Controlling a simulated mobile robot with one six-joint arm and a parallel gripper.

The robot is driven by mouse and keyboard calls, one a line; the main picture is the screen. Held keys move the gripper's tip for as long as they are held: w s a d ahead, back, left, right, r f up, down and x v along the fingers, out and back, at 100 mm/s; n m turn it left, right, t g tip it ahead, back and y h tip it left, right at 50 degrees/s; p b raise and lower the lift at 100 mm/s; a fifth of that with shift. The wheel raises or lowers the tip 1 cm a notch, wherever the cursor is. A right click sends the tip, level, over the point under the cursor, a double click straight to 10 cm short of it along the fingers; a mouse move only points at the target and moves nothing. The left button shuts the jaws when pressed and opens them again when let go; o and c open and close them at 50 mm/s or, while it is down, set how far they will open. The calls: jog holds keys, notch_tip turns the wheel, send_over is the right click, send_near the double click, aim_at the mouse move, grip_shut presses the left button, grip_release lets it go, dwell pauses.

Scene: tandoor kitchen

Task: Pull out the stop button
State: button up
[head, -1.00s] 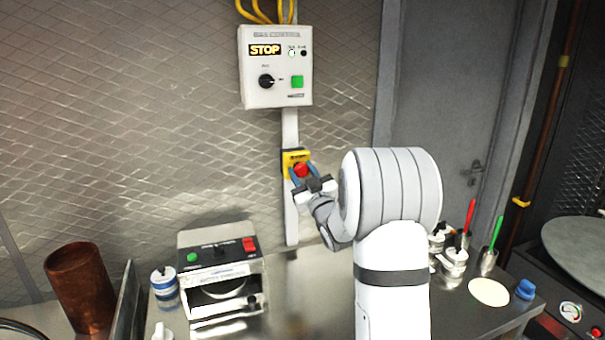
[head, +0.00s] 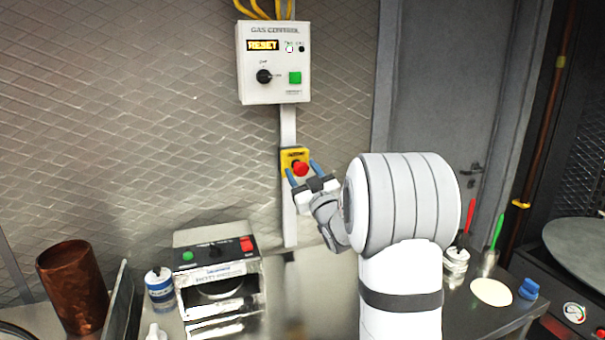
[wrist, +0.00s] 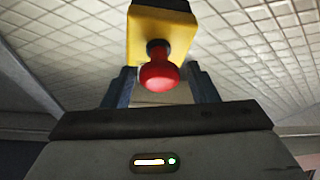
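The red mushroom stop button (head: 301,169) sits on a yellow box (head: 288,157) fixed to a grey post below the control panel. In the wrist view the red button (wrist: 159,77) stands out from the yellow box (wrist: 160,30) on a dark stem. My gripper (head: 302,170) is open, its two blue fingers apart on either side of the button. In the wrist view my gripper (wrist: 160,88) shows a gap between each finger and the red head. The control panel (head: 272,90) display reads RESET.
The panel has a black knob (head: 264,76) and a green button (head: 295,78). Below, a steel machine (head: 218,275), a white-and-blue bottle (head: 160,290) and a copper pot (head: 72,287) stand on the counter. A flat dough disc (head: 491,292) lies at right.

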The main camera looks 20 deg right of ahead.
jog(key=shift+o, duration=0.2)
jog(key=shift+w, duration=0.1)
jog(key=b+v, duration=0.2)
jog(key=v, duration=0.6)
jog(key=shift+b, duration=0.35)
jog(key=s+a+f+m+g, duration=0.1)
jog(key=s+a+f+g, duration=0.3)
jog(key=s, duration=0.6)
jog(key=s+a+f+m+g+h, duration=0.1)
jog(key=s+a+f+m+g, duration=0.1)
jog(key=s+a+f+g, duration=0.3)
jog(key=s+a+f+m+g+h, duration=0.1)
jog(key=s+a+f+g, duration=0.3)
jog(key=s, duration=1.2)
notch_tip(320, 180, down, 3)
jog(key=g, duration=0.6)
jog(key=shift+g, duration=0.3)
